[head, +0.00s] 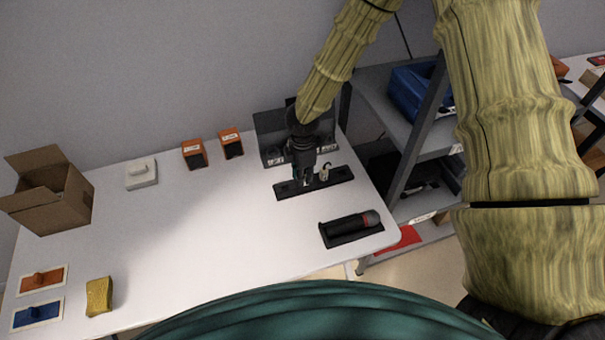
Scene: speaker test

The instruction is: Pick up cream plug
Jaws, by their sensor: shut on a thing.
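The cream plug (324,174) is a small pale piece with a dark top. It shows at the black strip (343,175) on the right part of the white table. My gripper (304,181) points down over the strip, with its fingertips low, close to the left of the cream plug in the picture. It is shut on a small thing. The dark fingers hide most of what is between them, so I cannot tell whether that is the plug. A small teal patch shows at the fingers' left side. I cannot tell whether anything is lifted clear of the strip.
A dark panel (268,128) stands behind the strip. A black holder with a dark cylinder (345,226) lies in front. Two orange boxes (194,154), a white block (141,174), a carton (68,205) and a yellow sponge (98,296) are further left. The table's middle is clear.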

